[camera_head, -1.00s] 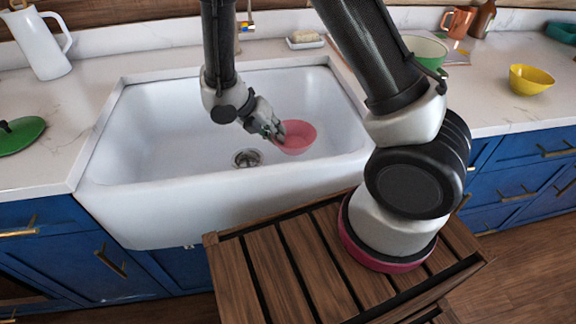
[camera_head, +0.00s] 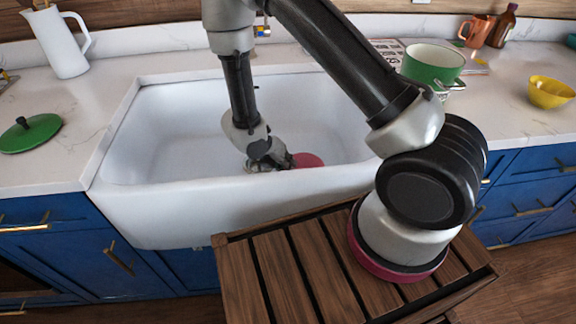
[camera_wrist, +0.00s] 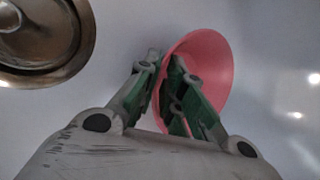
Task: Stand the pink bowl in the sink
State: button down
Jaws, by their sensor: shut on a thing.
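The pink bowl (camera_head: 308,160) is low inside the white sink (camera_head: 165,120), near its front wall, which hides part of it in the head view. My gripper (camera_head: 284,162) reaches down into the sink and is shut on the bowl's rim. In the wrist view the pink bowl (camera_wrist: 205,62) is tilted on its side between and beside the green-padded fingers of my gripper (camera_wrist: 168,88). The sink floor is close behind it; I cannot tell whether the bowl touches it.
The metal drain (camera_wrist: 45,40) lies left of the bowl in the wrist view. A green pot (camera_head: 432,64) and yellow bowl (camera_head: 549,92) stand on the right counter. A green lid (camera_head: 30,133) and white pitcher (camera_head: 60,42) are on the left. The rest of the sink is clear.

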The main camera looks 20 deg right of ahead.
jog(key=c, duration=1.5)
grip_release()
jog(key=shift+c, duration=0.2)
